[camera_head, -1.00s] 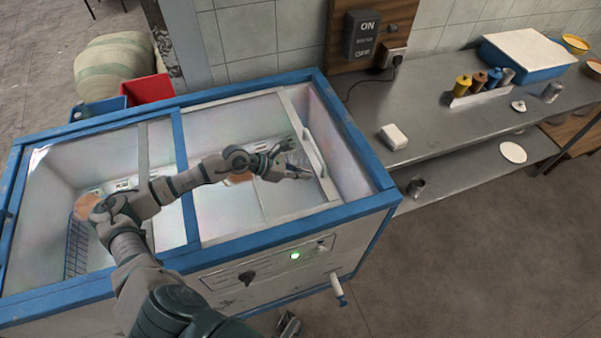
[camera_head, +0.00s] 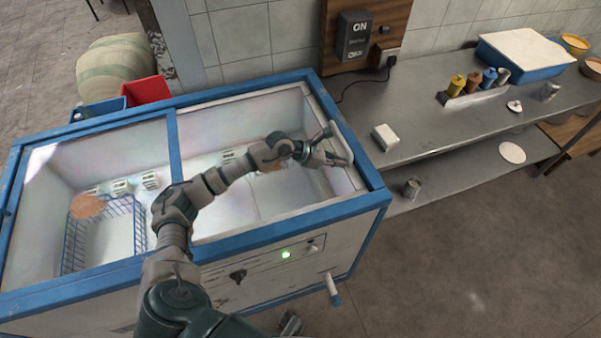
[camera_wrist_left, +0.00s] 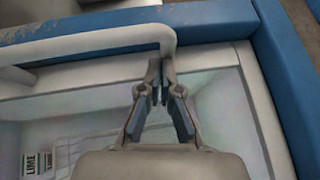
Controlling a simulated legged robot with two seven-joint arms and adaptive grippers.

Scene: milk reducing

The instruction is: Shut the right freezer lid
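The right freezer lid (camera_head: 228,158) is a clear sliding pane over the right part of the blue-rimmed chest freezer (camera_head: 283,222). Its white bar handle (camera_head: 340,140) is close to the freezer's right rim. The handle also crosses the top of the left wrist view (camera_wrist_left: 90,42). My left gripper (camera_head: 334,158) reaches over the lid from the left. In the left wrist view its fingertips (camera_wrist_left: 159,72) are together, just beside the handle's bent end, with nothing visibly between them. Whether they touch the handle is unclear. My right gripper (camera_head: 290,324) shows only partly at the bottom edge.
The freezer's left part shows a wire basket (camera_head: 105,232) and a round tan item (camera_head: 88,206). A metal counter (camera_head: 440,125) with bottles stands at the right. A red bin (camera_head: 148,90) and a sack (camera_head: 117,66) are behind at the left. Floor at lower right is clear.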

